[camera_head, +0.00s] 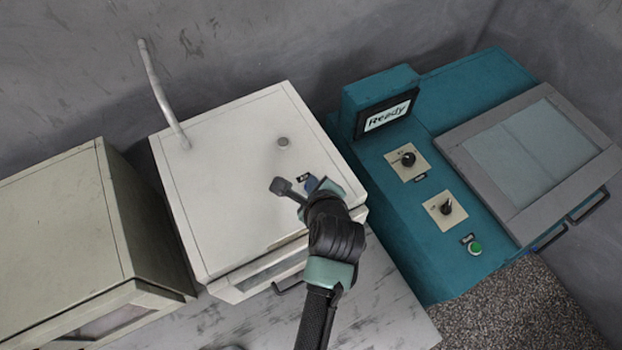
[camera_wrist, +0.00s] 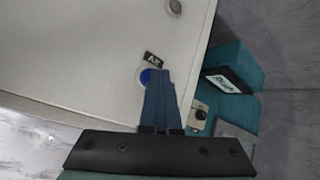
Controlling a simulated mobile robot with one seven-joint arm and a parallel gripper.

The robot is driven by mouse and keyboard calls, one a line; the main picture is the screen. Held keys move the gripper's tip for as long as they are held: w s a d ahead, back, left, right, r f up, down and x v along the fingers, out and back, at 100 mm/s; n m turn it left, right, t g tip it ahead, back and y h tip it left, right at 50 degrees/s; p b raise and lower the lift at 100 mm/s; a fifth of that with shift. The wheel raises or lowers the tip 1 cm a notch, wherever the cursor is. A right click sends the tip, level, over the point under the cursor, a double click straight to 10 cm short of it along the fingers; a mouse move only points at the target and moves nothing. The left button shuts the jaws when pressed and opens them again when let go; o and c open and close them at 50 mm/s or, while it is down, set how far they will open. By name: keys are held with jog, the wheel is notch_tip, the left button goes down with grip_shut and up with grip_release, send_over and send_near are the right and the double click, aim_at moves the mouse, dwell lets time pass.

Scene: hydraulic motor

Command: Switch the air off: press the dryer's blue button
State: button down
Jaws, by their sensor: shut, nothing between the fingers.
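The dryer is the white box (camera_head: 235,200) in the middle of the head view, with a bent pipe on its top. Its blue button (camera_wrist: 146,77) has a pale rim and sits beside a small black "Air" label (camera_wrist: 153,60). In the head view the label (camera_head: 303,177) shows just left of my gripper (camera_head: 317,188). My gripper is shut and empty, over the front right part of the dryer top. In the wrist view its closed blue fingers (camera_wrist: 157,72) overlap the right side of the button. I cannot tell whether the tips touch it.
A round grey knob (camera_head: 283,142) stands on the dryer top behind the button. A teal machine (camera_head: 430,250) with a "Ready" screen (camera_head: 387,115), dials and a green button (camera_head: 475,248) stands to the right. A beige cabinet (camera_head: 60,220) stands to the left.

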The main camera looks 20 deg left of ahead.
jog(key=shift+r, duration=0.2)
notch_tip(320, 180, up, 6)
jog(key=p, duration=0.7)
jog(key=shift+f, duration=0.1)
dwell(0.5)
